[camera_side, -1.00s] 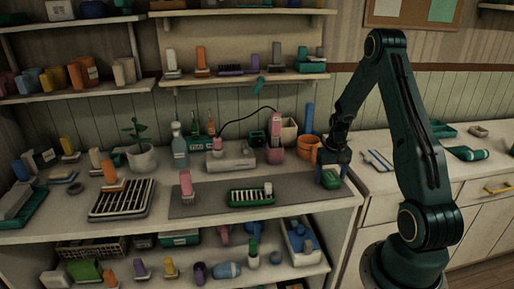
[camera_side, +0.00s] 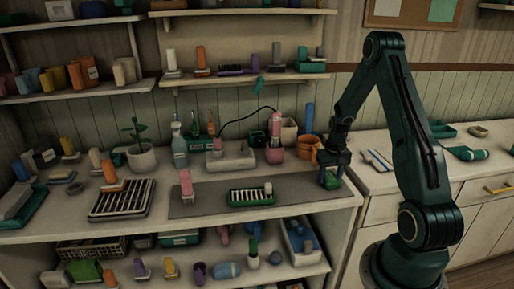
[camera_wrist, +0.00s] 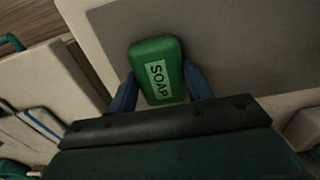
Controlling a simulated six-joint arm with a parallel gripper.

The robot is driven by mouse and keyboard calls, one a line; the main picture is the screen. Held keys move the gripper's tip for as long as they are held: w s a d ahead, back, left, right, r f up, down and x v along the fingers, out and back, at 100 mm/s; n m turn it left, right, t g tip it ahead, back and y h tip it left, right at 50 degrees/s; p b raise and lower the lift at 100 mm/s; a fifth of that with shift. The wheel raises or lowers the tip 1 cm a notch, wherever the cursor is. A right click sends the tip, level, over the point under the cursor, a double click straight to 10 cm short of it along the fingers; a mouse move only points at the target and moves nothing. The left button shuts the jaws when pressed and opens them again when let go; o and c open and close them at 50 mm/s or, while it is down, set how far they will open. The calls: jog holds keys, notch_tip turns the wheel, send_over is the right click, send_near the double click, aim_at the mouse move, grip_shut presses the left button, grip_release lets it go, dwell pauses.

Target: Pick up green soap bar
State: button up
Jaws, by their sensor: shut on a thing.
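In the side view the soap (camera_side: 333,183) shows only in part below my gripper (camera_side: 331,180), near the right end of the grey mat (camera_side: 215,193). I cannot tell whether the bar is touching the counter or slightly above it.
An orange mug (camera_side: 308,148) stands just behind my gripper. A green soap dish with a slatted top (camera_side: 250,197) lies on the mat to the left. The counter's right edge is close by.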

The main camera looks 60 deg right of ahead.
aim_at(331, 176)
jog(key=shift+r, duration=0.1)
notch_tip(331, 176, up, 20)
dwell(0.9)
dwell(0.3)
jog(key=o, duration=0.5)
grip_shut()
